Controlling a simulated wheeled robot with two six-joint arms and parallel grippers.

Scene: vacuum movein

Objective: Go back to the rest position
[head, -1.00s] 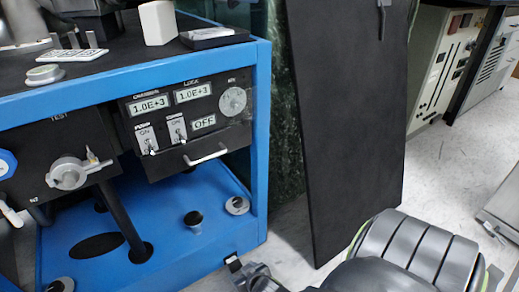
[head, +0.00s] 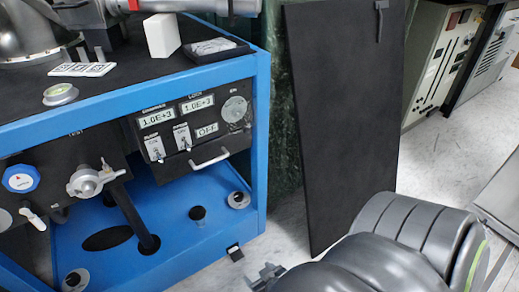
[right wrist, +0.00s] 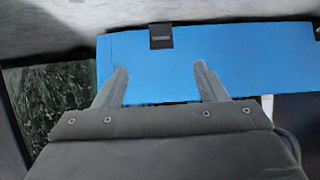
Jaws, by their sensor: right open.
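My right gripper (head: 264,272) is small at the bottom of the head view, in front of the lower right corner of the blue cart (head: 261,140). My grey right arm fills the lower right of that view. In the right wrist view the two fingers of the gripper (right wrist: 160,69) stand apart with nothing between them. The blue cart's panel (right wrist: 225,50) lies beyond the fingertips. My left gripper is not in view.
The cart holds a black control panel (head: 205,153) with switches and a handle, and a valve (head: 88,182). A tall black board (head: 340,120) stands right of the cart. Grey cabinets (head: 437,68) stand at the back right. Pale floor (head: 418,170) shows between them.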

